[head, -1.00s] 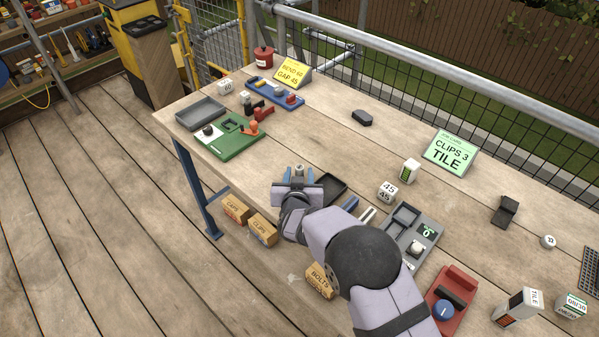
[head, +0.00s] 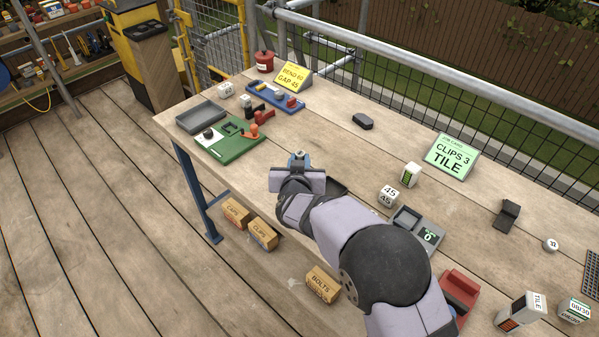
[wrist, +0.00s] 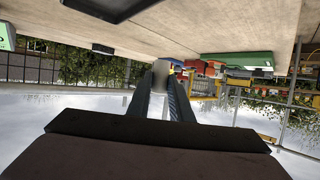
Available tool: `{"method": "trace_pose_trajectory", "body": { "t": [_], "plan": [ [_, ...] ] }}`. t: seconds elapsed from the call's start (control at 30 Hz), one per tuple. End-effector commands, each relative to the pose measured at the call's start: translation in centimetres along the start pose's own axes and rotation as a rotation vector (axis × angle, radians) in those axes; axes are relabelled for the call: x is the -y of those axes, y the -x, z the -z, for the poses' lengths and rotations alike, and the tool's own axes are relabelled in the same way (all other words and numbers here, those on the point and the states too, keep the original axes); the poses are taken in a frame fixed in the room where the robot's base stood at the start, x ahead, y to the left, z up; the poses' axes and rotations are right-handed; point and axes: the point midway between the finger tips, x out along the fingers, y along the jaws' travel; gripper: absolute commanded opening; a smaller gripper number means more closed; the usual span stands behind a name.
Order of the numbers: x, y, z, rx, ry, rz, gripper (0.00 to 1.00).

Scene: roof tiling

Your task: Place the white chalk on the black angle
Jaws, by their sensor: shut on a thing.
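My gripper (head: 299,160) is shut on a small pale cylinder, which I take to be the white chalk (head: 300,154). It is held above the near edge of the bench. In the wrist view the chalk (wrist: 162,70) shows as a blurred grey-white shape between the two fingertips (wrist: 162,88). The black angle (head: 507,213) lies on the bench at the right, well away from my gripper. Nothing shows on top of it.
A green board (head: 232,150) and a blue tray (head: 273,98) with small parts lie to the left. A dark block (head: 362,121), number cube (head: 388,196) and green card (head: 452,157) stand on the bench. A railing (head: 450,90) runs behind. The bench's middle is mostly clear.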

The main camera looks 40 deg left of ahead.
Motion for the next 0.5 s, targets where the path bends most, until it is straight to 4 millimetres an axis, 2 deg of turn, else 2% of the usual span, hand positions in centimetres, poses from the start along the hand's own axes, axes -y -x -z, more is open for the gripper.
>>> {"method": "trace_pose_trajectory", "body": {
  "t": [0.03,0.2,0.5],
  "plan": [
    [0.0,0.3,0.9,-0.002,-0.002,0.001,0.00],
    [0.0,1.0,2.5,-0.001,0.000,0.000,0.00],
    [-0.1,1.2,3.0,0.001,0.000,-0.001,0.00]
  ]
}}
